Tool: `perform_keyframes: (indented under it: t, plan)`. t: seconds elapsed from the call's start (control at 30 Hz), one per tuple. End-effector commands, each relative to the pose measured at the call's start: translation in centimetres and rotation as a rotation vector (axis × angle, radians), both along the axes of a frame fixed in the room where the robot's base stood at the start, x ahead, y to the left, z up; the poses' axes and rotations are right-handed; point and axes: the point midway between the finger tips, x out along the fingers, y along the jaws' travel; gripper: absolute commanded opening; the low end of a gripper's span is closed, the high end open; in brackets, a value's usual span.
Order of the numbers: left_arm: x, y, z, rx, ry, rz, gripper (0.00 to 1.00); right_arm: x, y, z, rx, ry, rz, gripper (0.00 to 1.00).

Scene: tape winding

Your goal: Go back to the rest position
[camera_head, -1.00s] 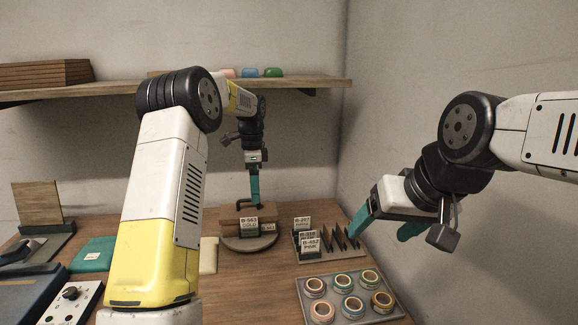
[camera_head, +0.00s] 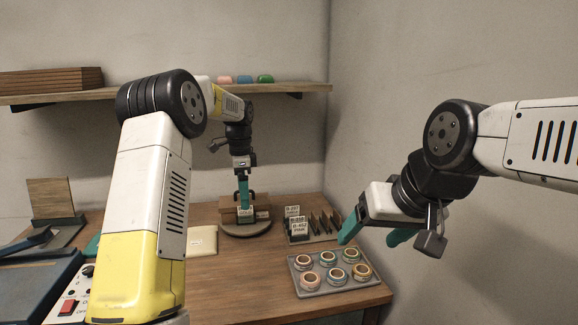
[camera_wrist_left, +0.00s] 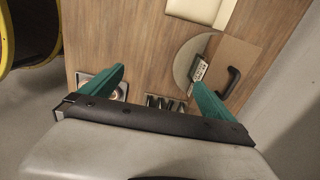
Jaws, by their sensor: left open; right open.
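My left gripper (camera_head: 243,200) points down near the brown box (camera_head: 228,208) on the round turntable (camera_head: 246,231). Its teal fingers overlap the box and a small label card in the head view, and I cannot tell there whether they touch. In the left wrist view the left gripper (camera_wrist_left: 160,82) is open with wide-spread fingers and nothing between them; the box (camera_wrist_left: 235,60) with its black handle lies beyond the right finger. My right gripper (camera_head: 372,238) hangs at the right, open and empty, above and behind the tape tray (camera_head: 312,291) in the picture.
Several tape rolls (camera_head: 327,259) sit in the tray near the table's right edge. A rack (camera_head: 325,232) with label cards and dark dividers stands behind it. A cream pad (camera_head: 203,240) lies left of the turntable. A shelf (camera_head: 300,89) runs along the back wall.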

Motion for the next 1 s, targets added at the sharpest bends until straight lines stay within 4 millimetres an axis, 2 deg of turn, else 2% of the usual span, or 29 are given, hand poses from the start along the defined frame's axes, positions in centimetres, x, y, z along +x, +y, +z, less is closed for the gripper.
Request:
perform_keyframes:
  t: [0.33,0.57,0.67,0.8,1.0]
  plan:
    - [-2.8,0.2,3.5,-0.020,-0.049,0.113,1.00,0.0,0.0,0.0,0.000,0.001,0.000,0.75]
    - [-6.8,0.4,7.2,-0.055,-0.107,0.260,1.00,0.0,0.0,0.0,0.000,0.001,0.000,0.75]
    - [-9.6,0.5,9.2,-0.083,-0.144,0.354,1.00,0.0,0.0,0.0,0.000,0.001,0.000,0.75]
    - [-15.2,0.7,11.8,-0.146,-0.204,0.532,1.00,0.0,0.0,0.0,0.000,0.001,0.000,0.75]
    - [-23.7,0.7,13.1,-0.267,-0.274,0.800,1.00,0.0,0.0,0.0,0.000,0.001,0.000,0.75]
